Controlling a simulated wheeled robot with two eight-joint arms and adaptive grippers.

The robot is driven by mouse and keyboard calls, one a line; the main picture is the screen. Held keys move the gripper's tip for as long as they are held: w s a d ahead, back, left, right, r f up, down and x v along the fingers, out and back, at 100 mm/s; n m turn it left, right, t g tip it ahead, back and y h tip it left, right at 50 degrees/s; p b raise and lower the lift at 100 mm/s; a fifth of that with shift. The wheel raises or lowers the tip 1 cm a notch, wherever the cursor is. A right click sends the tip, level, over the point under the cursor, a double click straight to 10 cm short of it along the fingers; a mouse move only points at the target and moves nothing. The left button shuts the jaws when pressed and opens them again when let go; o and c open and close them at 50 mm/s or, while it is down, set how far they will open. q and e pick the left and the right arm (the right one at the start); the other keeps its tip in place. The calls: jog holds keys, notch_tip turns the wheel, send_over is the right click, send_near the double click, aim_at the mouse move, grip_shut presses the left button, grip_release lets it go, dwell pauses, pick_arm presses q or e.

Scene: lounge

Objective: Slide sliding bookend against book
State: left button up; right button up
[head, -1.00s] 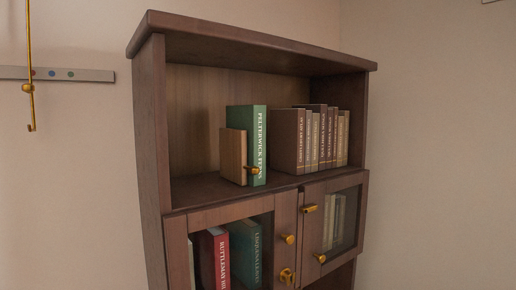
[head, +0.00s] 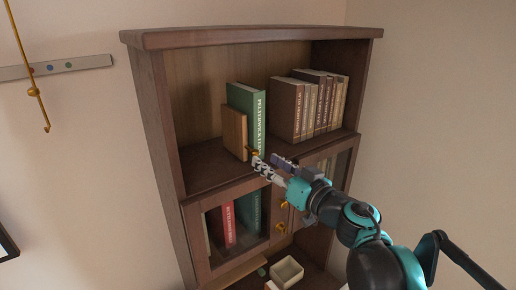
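The sliding bookend (head: 234,131) is a light wooden block standing upright on the open upper shelf, on the left side of the green book (head: 258,117). A small brass knob (head: 253,153) shows low at its front. The green book stands upright; I cannot tell whether the bookend touches it. My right gripper (head: 265,159) is in front of the shelf, its fingers spread and empty. One fingertip is close to the knob; I cannot tell whether they touch. My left gripper is not in view.
A row of several brown books (head: 304,106) stands right of the green book, across a gap. The dark wooden bookcase (head: 160,125) has a side wall at left and glass-fronted doors below. A pale open box (head: 287,272) sits lower down. Bare shelf lies left of the bookend.

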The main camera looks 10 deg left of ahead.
aim_at(257, 154)
jog(key=x, duration=0.5)
jog(key=shift+w+a+p, duration=0.15)
jog(key=shift+w+p, duration=0.05)
jog(key=shift+p, duration=0.2)
grip_shut()
